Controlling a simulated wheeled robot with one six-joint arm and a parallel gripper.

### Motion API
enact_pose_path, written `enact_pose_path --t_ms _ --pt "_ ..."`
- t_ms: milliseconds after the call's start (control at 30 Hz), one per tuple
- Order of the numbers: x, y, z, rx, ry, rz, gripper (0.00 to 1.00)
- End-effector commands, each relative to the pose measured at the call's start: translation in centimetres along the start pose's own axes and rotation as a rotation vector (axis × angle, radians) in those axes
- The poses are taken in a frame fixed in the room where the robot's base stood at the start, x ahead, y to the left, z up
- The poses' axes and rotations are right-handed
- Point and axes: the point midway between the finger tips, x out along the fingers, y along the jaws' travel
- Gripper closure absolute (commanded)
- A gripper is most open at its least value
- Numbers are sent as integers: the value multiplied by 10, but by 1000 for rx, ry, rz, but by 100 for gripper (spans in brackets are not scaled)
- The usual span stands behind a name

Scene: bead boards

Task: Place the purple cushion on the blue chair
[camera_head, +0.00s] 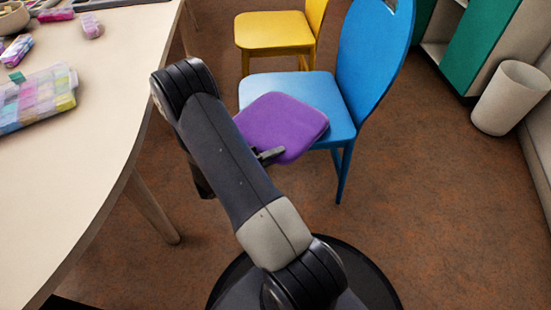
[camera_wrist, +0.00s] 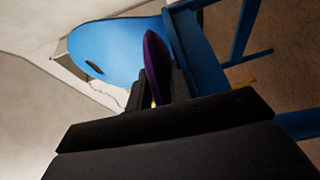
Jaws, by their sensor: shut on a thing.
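The purple cushion (camera_head: 282,125) is held roughly flat by its near edge in my gripper (camera_head: 268,156). In the head view it overlaps the front part of the blue chair's seat (camera_head: 295,88). In the wrist view the cushion (camera_wrist: 156,66) shows edge-on between the dark fingers (camera_wrist: 155,92), with the blue chair (camera_wrist: 115,48) beyond it. The cushion looks to be at or a little above the seat; I cannot tell whether it touches. My arm hides part of the cushion's left side.
A yellow chair (camera_head: 272,32) stands behind the blue one. A pale table (camera_head: 95,150) with bead boxes (camera_head: 38,97) is at the left. A green and white cabinet (camera_head: 480,45) and a white bin (camera_head: 510,97) are at the right. The brown floor at the lower right is clear.

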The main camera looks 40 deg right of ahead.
Motion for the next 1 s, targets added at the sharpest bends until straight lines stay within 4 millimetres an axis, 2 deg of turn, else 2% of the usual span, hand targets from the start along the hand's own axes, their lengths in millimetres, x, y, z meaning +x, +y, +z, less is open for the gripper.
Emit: enact_pose_path --t_ms 333,367,600,900,1000 --pt "0 -4 0 2 0 1 100" --pt "0 -4 0 2 0 0 79" --pt "0 -4 0 2 0 0 60" --pt "0 0 0 2 0 0 59" --pt "-10 0 -1 1 3 -1 59"
